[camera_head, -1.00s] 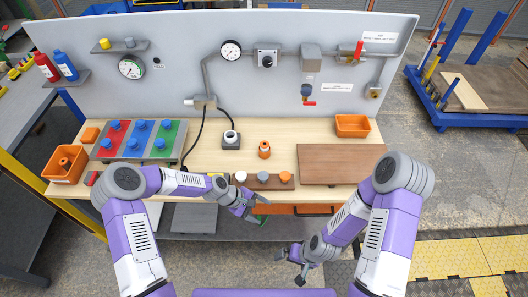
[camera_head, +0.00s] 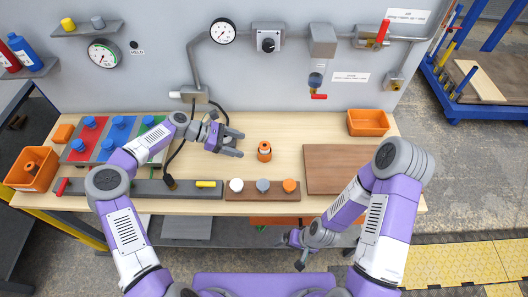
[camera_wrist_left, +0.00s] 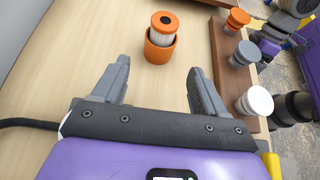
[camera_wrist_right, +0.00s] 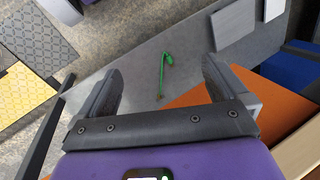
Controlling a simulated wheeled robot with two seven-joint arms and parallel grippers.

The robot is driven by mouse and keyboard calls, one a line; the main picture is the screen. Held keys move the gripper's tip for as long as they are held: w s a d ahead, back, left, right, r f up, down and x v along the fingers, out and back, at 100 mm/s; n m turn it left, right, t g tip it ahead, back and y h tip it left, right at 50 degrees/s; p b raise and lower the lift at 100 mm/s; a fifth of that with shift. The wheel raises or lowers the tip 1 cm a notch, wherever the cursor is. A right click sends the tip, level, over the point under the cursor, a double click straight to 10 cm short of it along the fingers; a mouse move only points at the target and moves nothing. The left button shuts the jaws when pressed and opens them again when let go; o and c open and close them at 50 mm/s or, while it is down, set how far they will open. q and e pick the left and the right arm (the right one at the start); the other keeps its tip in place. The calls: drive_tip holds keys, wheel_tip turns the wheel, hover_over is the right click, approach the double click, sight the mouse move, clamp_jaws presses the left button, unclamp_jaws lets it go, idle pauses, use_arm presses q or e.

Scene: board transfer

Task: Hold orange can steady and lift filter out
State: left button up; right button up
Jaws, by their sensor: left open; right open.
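The orange can (camera_head: 264,155) stands upright on the wooden bench top, with the filter (camera_wrist_left: 162,28) inside it. The filter has an orange cap with a dark centre hole and a white pleated body, and its upper part shows above the can rim in the left wrist view. My left gripper (camera_head: 240,145) is open and empty, to the left of the can and level with the bench area. In the left wrist view the can (camera_wrist_left: 159,48) lies ahead, beyond the fingertips. My right gripper (camera_head: 292,252) is open and empty, low in front of the bench edge.
A dark wooden strip (camera_head: 246,194) with white, grey and orange caps lies at the front edge. A brown board (camera_head: 335,165) lies to the right, and an orange bin (camera_head: 367,122) stands behind it. A grey panel with gauges and valves rises behind the bench.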

sight(259, 151)
use_arm(q)
drive_tip(key=shift+w+d+f, duration=0.15)
drive_tip(key=shift+f, duration=0.1)
drive_tip(key=b+x, duration=0.2)
drive_tip(key=x, duration=0.6)
drive_tip(key=shift+s+d+r+b, duration=0.1)
drive_tip(key=shift+s+d+b, duration=0.1)
drive_tip(key=shift+b, duration=0.1)
drive_tip(key=shift+d+f, duration=0.35)
drive_tip(key=shift+d, duration=0.2)
use_arm(e)
drive_tip(key=shift+d+f, duration=0.15)
drive_tip(key=shift+f, duration=1.35)
use_arm(q)
drive_tip(key=c, duration=0.6)
use_arm(e)
drive_tip(key=shift+c, duration=0.3)
